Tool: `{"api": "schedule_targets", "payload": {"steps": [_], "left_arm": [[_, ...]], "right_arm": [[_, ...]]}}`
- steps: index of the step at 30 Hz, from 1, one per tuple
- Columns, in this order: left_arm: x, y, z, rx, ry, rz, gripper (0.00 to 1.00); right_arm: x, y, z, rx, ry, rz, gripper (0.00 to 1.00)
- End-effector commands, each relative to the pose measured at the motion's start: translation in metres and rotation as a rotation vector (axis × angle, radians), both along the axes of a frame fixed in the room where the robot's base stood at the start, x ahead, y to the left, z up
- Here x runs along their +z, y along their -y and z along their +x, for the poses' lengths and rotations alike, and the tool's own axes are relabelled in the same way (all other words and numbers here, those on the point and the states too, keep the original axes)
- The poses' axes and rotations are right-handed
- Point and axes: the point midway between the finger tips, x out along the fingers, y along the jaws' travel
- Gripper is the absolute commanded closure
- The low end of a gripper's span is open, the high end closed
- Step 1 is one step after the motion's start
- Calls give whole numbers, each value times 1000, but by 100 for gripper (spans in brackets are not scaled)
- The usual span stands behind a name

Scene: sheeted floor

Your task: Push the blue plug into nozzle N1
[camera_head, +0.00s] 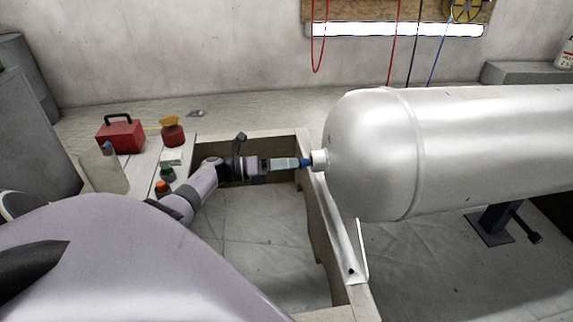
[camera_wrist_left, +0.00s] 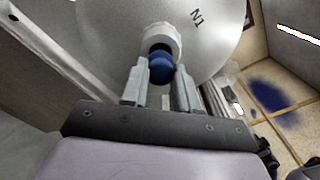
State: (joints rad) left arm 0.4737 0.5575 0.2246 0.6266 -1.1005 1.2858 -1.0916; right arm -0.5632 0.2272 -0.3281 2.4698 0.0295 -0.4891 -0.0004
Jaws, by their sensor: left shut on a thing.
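A large white tank (camera_head: 380,150) lies on its side, and its end carries a short white nozzle (camera_head: 319,160). In the left wrist view the nozzle (camera_wrist_left: 161,40) stands out from the tank end, with the marking N1 (camera_wrist_left: 197,18) beside it. My left gripper (camera_head: 298,163) is shut on the blue plug (camera_head: 306,162). In the left wrist view the blue plug (camera_wrist_left: 161,68) sits between the fingertips, right in front of the nozzle opening. The plug's front end is hidden at the nozzle mouth, so I cannot tell how deep it is. My right gripper is not in view.
A wooden frame (camera_head: 318,215) runs below the tank end, with a metal bracket (camera_head: 358,255) near it. On the left bench are a red toolbox (camera_head: 120,134), a red container with a yellow top (camera_head: 172,131) and small bottles (camera_head: 163,187). A dark stand (camera_head: 490,226) is under the tank.

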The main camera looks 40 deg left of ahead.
Motion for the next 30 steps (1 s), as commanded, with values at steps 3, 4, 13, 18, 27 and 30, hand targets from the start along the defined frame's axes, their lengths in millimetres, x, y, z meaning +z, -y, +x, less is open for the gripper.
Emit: {"api": "schedule_targets", "payload": {"steps": [3,4,13,18,27,30], "left_arm": [[0,2,2,0,1,-1,100],[0,2,3,0,1,-1,100],[0,7,8,-1,1,0,100],[1,9,12,0,2,0,100],[0,14,18,0,0,-2,100],[0,15,19,1,0,-1,100]], "right_arm": [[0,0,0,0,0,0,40],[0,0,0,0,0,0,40],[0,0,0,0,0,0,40],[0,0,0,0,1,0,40],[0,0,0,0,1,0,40],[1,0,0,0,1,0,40]]}}
